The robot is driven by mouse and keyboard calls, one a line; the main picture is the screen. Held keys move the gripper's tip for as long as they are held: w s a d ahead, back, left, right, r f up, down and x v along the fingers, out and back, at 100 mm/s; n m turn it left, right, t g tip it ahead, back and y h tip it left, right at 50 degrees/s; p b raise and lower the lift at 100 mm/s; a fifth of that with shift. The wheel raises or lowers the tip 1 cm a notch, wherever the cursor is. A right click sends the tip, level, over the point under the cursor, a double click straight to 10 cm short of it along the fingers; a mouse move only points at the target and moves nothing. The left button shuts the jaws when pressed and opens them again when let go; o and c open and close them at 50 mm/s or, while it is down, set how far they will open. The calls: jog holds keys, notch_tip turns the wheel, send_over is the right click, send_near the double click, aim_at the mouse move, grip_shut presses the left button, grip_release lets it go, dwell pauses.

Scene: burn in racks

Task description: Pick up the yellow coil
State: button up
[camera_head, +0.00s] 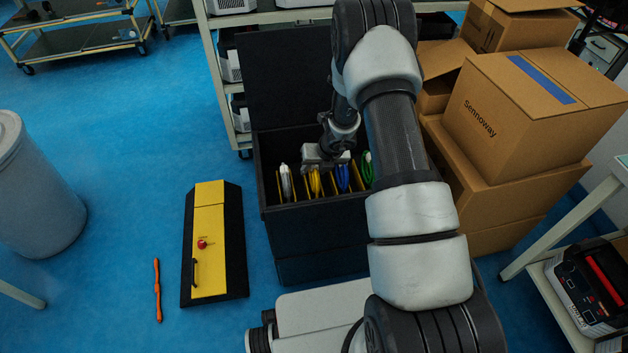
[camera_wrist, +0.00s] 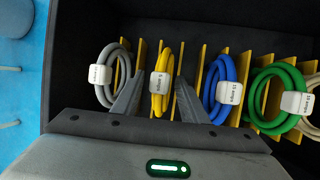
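The yellow coil (camera_wrist: 161,82) stands in a slot of the black bin (camera_wrist: 95,22), with a white label on it. It also shows in the head view (camera_head: 315,182) among the other coils. My gripper (camera_wrist: 158,85) reaches down into the bin with one finger on each side of the yellow coil. The fingers are apart, and I see gaps between them and the coil. In the head view my gripper (camera_head: 325,158) is over the bin, its fingertips hard to make out.
A grey coil (camera_wrist: 107,76) is to the left; blue (camera_wrist: 222,90) and green (camera_wrist: 275,97) coils are to the right. Yellow dividers separate them. Cardboard boxes (camera_head: 535,110) stand right of the bin. A yellow-black case (camera_head: 210,245) and orange tool (camera_head: 157,290) lie on the floor.

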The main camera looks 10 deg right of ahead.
jog(key=shift+c, duration=0.4)
grip_shut()
jog(key=shift+w, duration=0.1)
